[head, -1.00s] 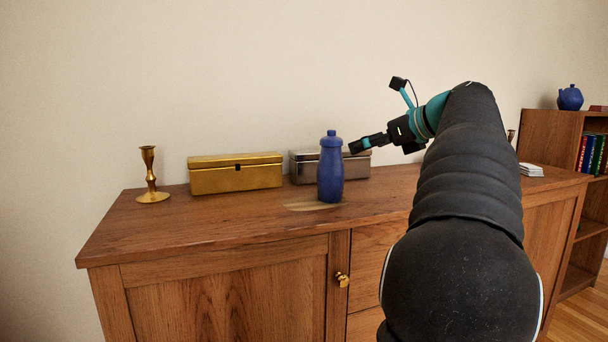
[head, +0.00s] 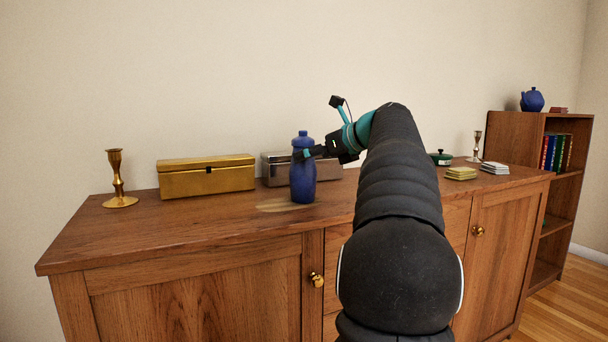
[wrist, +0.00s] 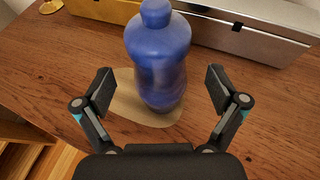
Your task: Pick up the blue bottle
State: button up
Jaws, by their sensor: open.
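The blue bottle (head: 303,175) stands upright on the wooden cabinet top, in front of the silver box. In the wrist view the blue bottle (wrist: 160,60) is just ahead of my gripper (wrist: 160,90), roughly centred between its two spread fingers. My gripper is open and empty, with a gap on each side of the bottle. In the head view my gripper (head: 308,153) is at the height of the bottle's upper part, and a fingertip overlaps its right edge. My arm hides part of the cabinet.
A gold box (head: 206,178) and a silver box (head: 272,169) stand behind the bottle. A brass candlestick (head: 118,180) is at the left. Card stacks (head: 461,173) and a green-lidded item (head: 441,158) lie at the right. A pale flat patch (wrist: 125,105) surrounds the bottle's base.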

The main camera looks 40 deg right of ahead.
jog(key=x, duration=0.3)
jog(key=shift+w+f, duration=0.2)
jog(key=shift+w, duration=0.05)
jog(key=c, duration=1.6)
jog(key=shift+r, duration=0.1)
